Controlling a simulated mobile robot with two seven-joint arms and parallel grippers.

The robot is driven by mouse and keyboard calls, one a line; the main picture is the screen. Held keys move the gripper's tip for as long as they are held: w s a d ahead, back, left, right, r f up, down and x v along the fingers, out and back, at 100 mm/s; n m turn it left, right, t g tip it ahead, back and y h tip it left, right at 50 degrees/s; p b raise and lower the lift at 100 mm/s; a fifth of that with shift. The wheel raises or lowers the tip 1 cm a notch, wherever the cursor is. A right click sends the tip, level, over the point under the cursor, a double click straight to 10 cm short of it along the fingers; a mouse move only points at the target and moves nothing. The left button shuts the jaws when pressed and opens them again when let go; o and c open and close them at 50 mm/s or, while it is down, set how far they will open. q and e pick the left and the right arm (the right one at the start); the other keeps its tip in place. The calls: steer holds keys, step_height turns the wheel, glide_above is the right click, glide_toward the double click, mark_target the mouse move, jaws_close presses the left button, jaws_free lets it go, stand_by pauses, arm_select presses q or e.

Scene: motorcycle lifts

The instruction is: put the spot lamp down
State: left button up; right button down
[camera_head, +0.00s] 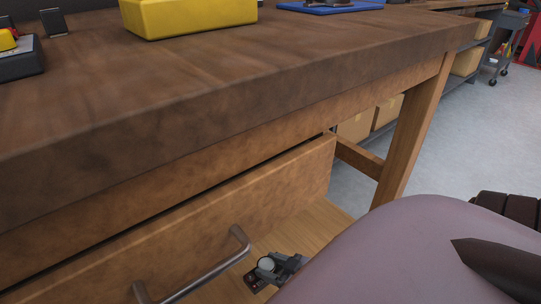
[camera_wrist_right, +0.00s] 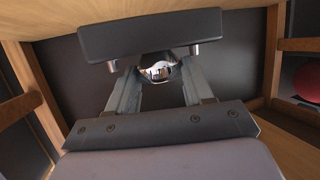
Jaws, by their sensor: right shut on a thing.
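The spot lamp (camera_head: 266,264), a small round piece with a pale face and dark rim, shows at the bottom of the head view. My right gripper (camera_head: 281,270) is shut on it, low beside the bench's drawer front and handle. In the right wrist view a shiny chrome dome, the lamp (camera_wrist_right: 158,70), sits between the two grey fingers of the gripper (camera_wrist_right: 156,84). A dark bar lies across the top of it there; I cannot tell what it belongs to. My left gripper is not in view.
A wooden workbench (camera_head: 180,80) with a drawer (camera_head: 200,225) and metal handle (camera_head: 205,272) fills the left. On its top are a yellow box (camera_head: 188,17) and a blue item (camera_head: 330,6). Shelved boxes (camera_head: 388,110) stand behind.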

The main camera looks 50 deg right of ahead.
step_height(320, 180, down, 5)
steer(key=shift+w+r+b, duration=0.1)
steer(key=shift+b, duration=1)
steer(key=shift+f, duration=0.35)
step_height(320, 180, down, 3)
steer(key=shift+f+b, duration=0.15)
steer(key=shift+b, duration=1.1)
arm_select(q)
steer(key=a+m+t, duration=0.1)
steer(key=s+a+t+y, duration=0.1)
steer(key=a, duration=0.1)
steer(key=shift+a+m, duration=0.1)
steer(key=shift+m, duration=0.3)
arm_select(e)
steer(key=shift+f, duration=0.35)
steer(key=shift+f, duration=0.1)
steer(key=shift+c, duration=2.2)
jaws_free()
steer(key=shift+f, duration=0.1)
